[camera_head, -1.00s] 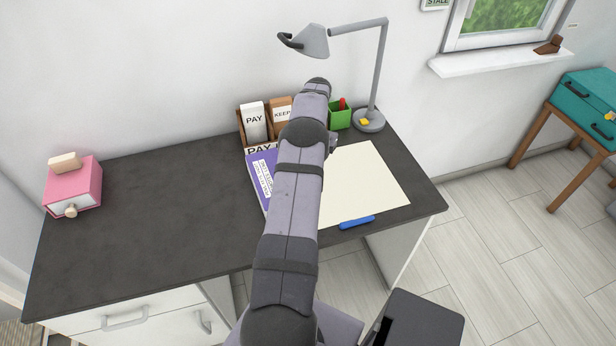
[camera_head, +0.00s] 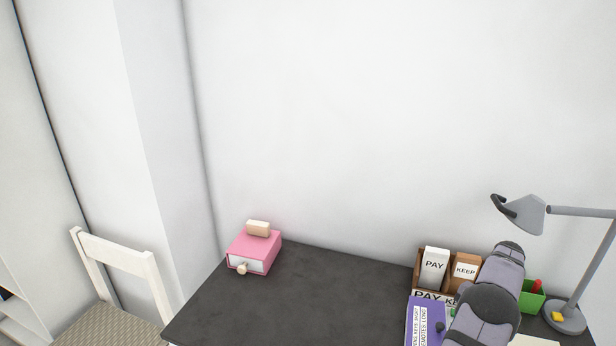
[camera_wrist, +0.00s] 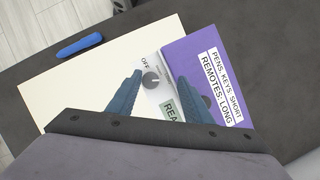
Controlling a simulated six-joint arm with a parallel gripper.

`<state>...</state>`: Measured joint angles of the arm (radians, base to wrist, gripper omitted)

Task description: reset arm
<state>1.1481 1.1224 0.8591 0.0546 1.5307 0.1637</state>
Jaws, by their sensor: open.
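My arm (camera_head: 485,315) reaches over the right part of the dark desk (camera_head: 310,295) in the head view, where the jaws are mostly hidden behind it. In the wrist view my gripper (camera_wrist: 153,88) is open, its two blue-grey fingers apart. Between and beyond the fingers is a white panel with a dial (camera_wrist: 152,80) marked OFF. A purple booklet (camera_wrist: 207,75) with a white label lies to the right of it. A cream sheet (camera_wrist: 90,85) lies to the left. I cannot tell how far the fingertips are above these things.
A letter holder with PAY (camera_head: 433,267) and KEEP (camera_head: 466,268) cards, a green cup (camera_head: 531,298) and a grey lamp (camera_head: 566,318) stand around my arm. A blue pen (camera_wrist: 80,45) lies beside the sheet. A pink box (camera_head: 254,253) sits far left; the desk between is clear. A white chair (camera_head: 118,255) stands left.

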